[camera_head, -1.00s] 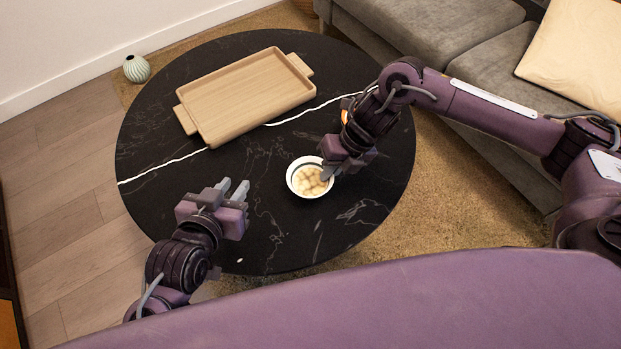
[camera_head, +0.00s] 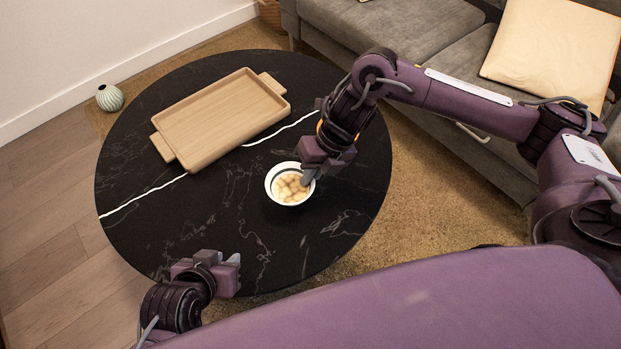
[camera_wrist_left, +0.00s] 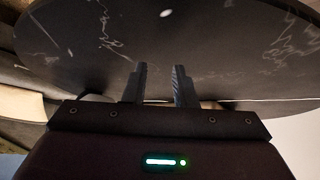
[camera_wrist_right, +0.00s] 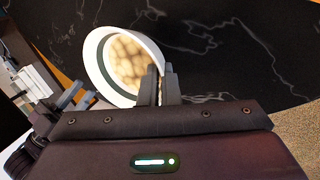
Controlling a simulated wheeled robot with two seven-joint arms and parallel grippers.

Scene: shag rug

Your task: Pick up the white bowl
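The white bowl (camera_head: 271,188), holding several pale round pieces, is at the right middle of the black table in the head view. In the right wrist view the bowl (camera_wrist_right: 97,50) shows its rim between my fingers. My right gripper (camera_head: 311,176) is shut on the bowl's right-hand rim, one finger inside and one outside. The bowl seems slightly above the table, but the gap underneath is hidden. My left gripper (camera_head: 230,268) is open and empty near the table's front edge; its two separated fingers show in the left wrist view (camera_wrist_left: 160,82).
A wooden tray (camera_head: 219,121) with two handles lies on the round black table (camera_head: 150,235), behind and left of the bowl. A grey sofa (camera_head: 400,32) with a cream cushion (camera_head: 550,55) stands at the right back. A striped vase (camera_head: 110,98) stands on the floor at left.

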